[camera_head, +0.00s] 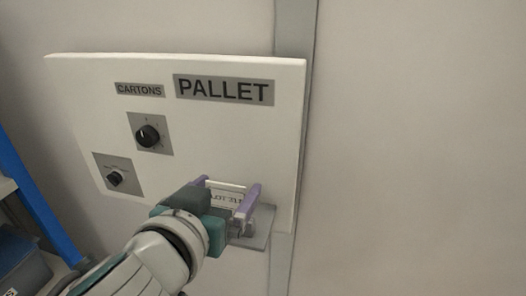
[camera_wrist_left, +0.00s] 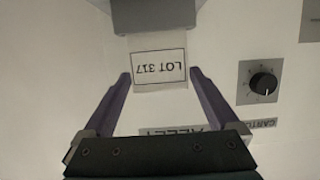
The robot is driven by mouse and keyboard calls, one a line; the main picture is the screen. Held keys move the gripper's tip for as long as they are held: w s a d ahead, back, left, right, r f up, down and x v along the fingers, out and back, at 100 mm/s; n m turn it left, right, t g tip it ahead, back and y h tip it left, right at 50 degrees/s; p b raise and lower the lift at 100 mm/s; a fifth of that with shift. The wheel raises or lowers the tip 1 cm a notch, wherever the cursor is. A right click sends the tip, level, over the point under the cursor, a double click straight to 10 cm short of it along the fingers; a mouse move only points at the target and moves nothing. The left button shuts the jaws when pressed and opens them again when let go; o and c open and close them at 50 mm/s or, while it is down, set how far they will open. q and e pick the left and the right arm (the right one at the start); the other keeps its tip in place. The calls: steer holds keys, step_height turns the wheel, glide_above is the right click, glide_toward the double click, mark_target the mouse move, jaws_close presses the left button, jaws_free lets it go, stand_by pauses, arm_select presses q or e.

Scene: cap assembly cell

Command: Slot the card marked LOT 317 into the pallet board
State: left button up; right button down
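The white card marked LOT 317 (camera_head: 228,198) stands against the front of the white pallet board (camera_head: 215,135), low on its right side. In the left wrist view the card (camera_wrist_left: 159,67) appears upside down, its lower end meeting the grey holder (camera_wrist_left: 153,15). The holder also shows in the head view (camera_head: 262,229). How deep the card sits in it is hard to tell. My left gripper (camera_head: 229,189) has its two purple fingers on either side of the card. In the wrist view narrow gaps show between the fingertips and the card edges. My right gripper is out of view.
The board carries a PALLET label (camera_head: 224,90), a CARTONS label (camera_head: 139,90), a larger black knob (camera_head: 148,136) and a smaller one (camera_head: 115,178). A blue post (camera_head: 35,195) and shelf stand at the far left. The wall to the right is bare.

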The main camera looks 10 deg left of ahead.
arm_select(q)
steer(key=shift+o, duration=0.2)
steer(key=s+a+m+g, duration=0.1)
steer(key=s+a+g, duration=0.3)
steer(key=s, duration=0.8)
steer(key=s+a+g, duration=0.2)
steer(key=s+g, duration=0.4)
steer(key=s, duration=0.6)
step_height(320, 180, up, 30)
steer(key=s+g+p, duration=0.1)
steer(key=p, duration=3)
steer(key=shift+s+d+m, duration=0.3)
steer(key=shift+d, duration=0.05)
